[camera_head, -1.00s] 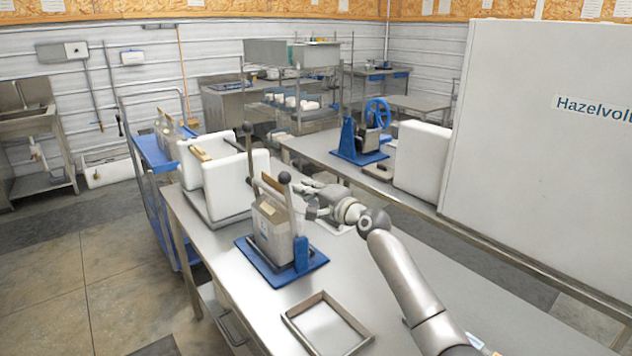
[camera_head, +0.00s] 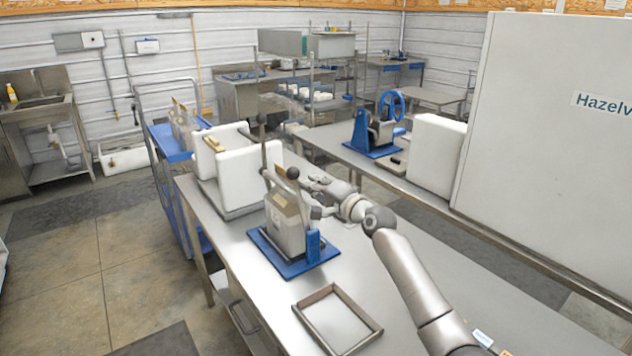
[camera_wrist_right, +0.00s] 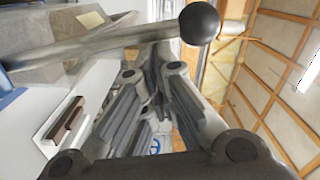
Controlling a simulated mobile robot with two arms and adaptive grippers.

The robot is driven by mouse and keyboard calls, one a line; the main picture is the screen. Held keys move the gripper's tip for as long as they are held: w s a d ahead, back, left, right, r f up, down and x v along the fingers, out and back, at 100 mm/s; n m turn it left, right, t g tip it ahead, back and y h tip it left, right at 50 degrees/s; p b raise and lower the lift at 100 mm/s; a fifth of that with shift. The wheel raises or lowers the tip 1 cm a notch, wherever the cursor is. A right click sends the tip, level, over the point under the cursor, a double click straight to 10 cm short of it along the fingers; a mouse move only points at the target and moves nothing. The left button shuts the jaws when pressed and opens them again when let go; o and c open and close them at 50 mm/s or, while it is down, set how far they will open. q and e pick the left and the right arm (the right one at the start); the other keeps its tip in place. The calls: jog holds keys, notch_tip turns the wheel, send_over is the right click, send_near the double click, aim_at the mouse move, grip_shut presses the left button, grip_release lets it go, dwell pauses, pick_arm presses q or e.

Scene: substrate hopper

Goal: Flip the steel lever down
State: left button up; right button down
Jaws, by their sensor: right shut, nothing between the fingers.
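The substrate hopper (camera_head: 284,228) is a grey metal box on a blue base plate (camera_head: 265,258) on the steel table. A steel lever (camera_head: 302,205) with a black ball knob (camera_head: 293,173) rises from the blue bracket at its right and stands nearly upright. My right gripper (camera_head: 316,190) is shut and empty, just right of the near knob. In the right wrist view the lever (camera_wrist_right: 105,42) crosses the top with its ball (camera_wrist_right: 199,23); the gripper fingers (camera_wrist_right: 150,95) are close to it. Contact is unclear. My left gripper is out of view.
An open rectangular metal frame (camera_head: 337,320) lies on the table in front of the hopper. White blocks (camera_head: 248,178) stand behind it. A second blue-based device with a wheel (camera_head: 375,130) is on the back table. A tall white cabinet (camera_head: 560,150) stands at right.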

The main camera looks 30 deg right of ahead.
jog(key=s+a+f+n+h+p, duration=0.1)
jog(key=s+a+f+n, duration=0.1)
jog(key=a+f+n, duration=0.9)
jog(key=a+n, duration=0.2)
jog(key=a, duration=0.3)
jog(key=shift+s+f+n+p, duration=0.15)
jog(key=shift+f+n+p, duration=0.15)
jog(key=shift+f+p, duration=0.05)
jog(key=shift+f, duration=0.15)
jog(key=shift+s+f, duration=0.1)
jog(key=shift+s, duration=0.1)
jog(key=s+d+r, duration=0.1)
jog(key=s, duration=1)
jog(key=shift+s+d+r, duration=0.25)
jog(key=shift+d, duration=0.15)
